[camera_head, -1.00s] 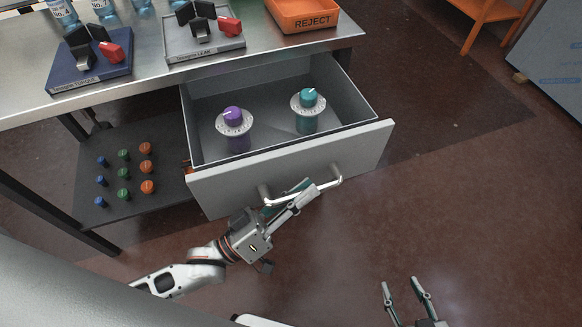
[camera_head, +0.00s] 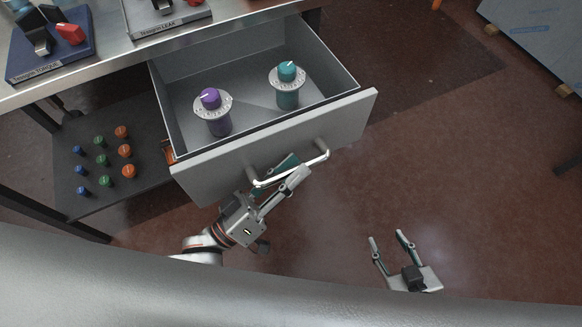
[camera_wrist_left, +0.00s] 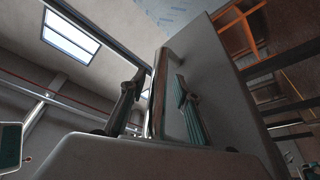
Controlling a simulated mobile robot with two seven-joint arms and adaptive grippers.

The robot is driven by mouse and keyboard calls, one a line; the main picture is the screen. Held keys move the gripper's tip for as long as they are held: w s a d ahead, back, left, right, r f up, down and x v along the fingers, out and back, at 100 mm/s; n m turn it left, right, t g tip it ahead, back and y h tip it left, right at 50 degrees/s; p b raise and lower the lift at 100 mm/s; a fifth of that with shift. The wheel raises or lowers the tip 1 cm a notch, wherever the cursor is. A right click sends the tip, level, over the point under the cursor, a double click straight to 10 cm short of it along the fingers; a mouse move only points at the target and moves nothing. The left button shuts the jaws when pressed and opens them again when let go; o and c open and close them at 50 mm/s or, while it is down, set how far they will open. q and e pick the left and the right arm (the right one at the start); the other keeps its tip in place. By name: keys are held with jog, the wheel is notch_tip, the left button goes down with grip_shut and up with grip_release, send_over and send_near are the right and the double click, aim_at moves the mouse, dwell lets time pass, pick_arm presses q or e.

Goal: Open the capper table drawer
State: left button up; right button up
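The grey drawer (camera_head: 285,148) is pulled well out from under the metal table, and its inside shows in the head view. Its curved metal handle (camera_head: 322,157) is on the drawer front. My left gripper (camera_head: 287,172) is shut on the handle, one finger on the drawer side of the bar and the other on the outer side. In the left wrist view the left gripper (camera_wrist_left: 158,95) straddles a narrow bar beside the grey drawer front (camera_wrist_left: 220,85). My right gripper (camera_head: 388,240) is open and empty above the floor, right of the drawer.
A purple-topped knob device (camera_head: 218,123) and a teal-topped one (camera_head: 288,95) stand in the drawer. Several coloured knobs sit on the dark lower shelf (camera_head: 145,165). Blue and grey fixtures rest on the table top (camera_head: 110,55). The floor (camera_head: 450,160) right of the drawer is clear.

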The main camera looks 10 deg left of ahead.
pick_arm(q)
jog(key=v, duration=1.2)
jog(key=shift+f, duration=0.1)
dwell(0.4)
